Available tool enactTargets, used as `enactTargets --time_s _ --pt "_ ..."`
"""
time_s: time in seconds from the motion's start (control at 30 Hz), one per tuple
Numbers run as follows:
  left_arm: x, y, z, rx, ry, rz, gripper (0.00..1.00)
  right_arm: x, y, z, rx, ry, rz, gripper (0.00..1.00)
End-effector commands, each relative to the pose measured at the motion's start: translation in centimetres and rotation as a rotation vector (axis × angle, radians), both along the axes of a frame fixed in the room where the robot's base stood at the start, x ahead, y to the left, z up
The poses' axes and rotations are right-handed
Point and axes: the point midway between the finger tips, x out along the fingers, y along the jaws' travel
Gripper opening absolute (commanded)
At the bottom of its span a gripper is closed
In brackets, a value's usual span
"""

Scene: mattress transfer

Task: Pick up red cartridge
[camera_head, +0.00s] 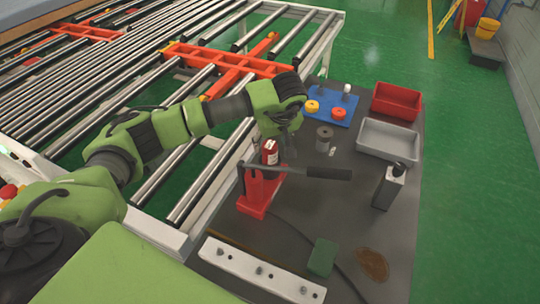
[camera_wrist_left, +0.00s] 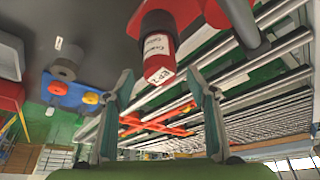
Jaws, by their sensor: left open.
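The red cartridge (camera_head: 270,150) with a white label stands at the red lever press (camera_head: 256,190) on the dark bench. Its lower part is hidden behind the press and black lever (camera_head: 325,173). My left gripper (camera_head: 282,142) is above and close to the cartridge. In the left wrist view my left gripper (camera_wrist_left: 158,78) has its fingers spread on either side of the label end; contact is not clear. My right gripper is not in view.
A roller conveyor (camera_head: 150,90) lies left. A green block (camera_head: 322,257) lies at the front.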

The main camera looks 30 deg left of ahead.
Motion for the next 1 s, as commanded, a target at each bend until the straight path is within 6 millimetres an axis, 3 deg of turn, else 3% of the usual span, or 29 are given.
enactTargets --time_s 0.07,0.23,0.47,0.5,0.7,1.0 --pt "0.1 0.2 -0.9 0.0 0.006 0.001 0.52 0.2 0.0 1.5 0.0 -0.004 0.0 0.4" --pt "0.7 0.7 -2.8 -0.001 0.002 0.001 0.52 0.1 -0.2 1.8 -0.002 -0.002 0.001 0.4" --pt "0.8 0.8 -3.1 0.0 0.0 0.0 0.52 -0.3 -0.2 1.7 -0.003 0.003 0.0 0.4" --pt "0.7 0.8 -3.1 0.0 0.0 0.0 0.49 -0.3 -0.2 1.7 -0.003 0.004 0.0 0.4" --pt "0.8 0.8 -3.1 0.0 0.0 0.0 0.0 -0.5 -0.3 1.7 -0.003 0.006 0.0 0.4" --pt "0.8 0.8 -2.7 0.0 -0.003 0.0 0.0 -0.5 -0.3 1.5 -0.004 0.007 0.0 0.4"
